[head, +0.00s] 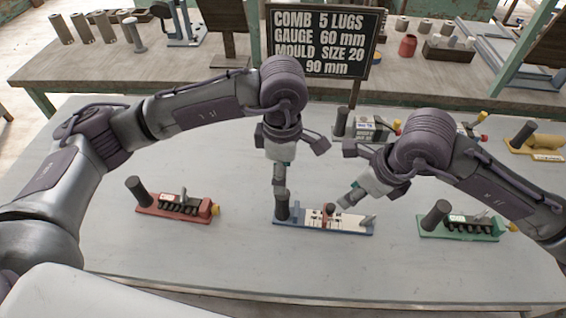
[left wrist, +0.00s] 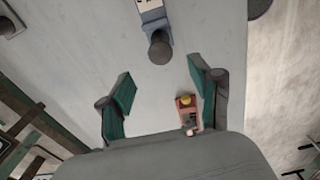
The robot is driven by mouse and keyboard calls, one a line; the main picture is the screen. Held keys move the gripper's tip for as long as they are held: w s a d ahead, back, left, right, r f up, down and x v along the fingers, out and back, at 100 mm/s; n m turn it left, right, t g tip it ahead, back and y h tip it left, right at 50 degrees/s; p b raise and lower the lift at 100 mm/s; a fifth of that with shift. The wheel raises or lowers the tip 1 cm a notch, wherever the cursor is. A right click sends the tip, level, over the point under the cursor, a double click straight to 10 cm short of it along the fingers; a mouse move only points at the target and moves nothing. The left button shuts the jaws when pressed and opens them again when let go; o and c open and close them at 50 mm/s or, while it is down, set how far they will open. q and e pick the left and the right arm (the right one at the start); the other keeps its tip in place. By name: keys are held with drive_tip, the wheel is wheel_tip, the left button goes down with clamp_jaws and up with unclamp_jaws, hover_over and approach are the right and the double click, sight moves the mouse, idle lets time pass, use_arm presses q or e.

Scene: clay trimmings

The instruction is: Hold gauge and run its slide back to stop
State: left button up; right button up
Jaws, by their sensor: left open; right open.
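The gauge (head: 345,221) lies at the middle of the table. It has a blue base, a white marked face, a dark upright post (head: 282,207) at its left end and a slide with a brown knob (head: 329,209) near mid-face. A small grey upright piece stands at its right end. My left gripper (head: 279,178) is open, just above the post. In the left wrist view the post (left wrist: 160,48) shows ahead of the open, empty fingers (left wrist: 160,82). My right gripper (head: 350,196) is open, above and right of the knob, apparently apart from it.
A red-based tool (head: 175,208) lies left of the gauge, a green-based one (head: 460,225) right. Further tools, one yellow (head: 545,145), stand along the back. A sign (head: 322,40) stands behind, reading gauge 60 mm. The table (head: 240,265) is clear in front.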

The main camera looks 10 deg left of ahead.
sight(282, 202)
use_arm(q)
wheel_tip(282, 202, down, 12)
drive_tip(key=shift+r, duration=0.2)
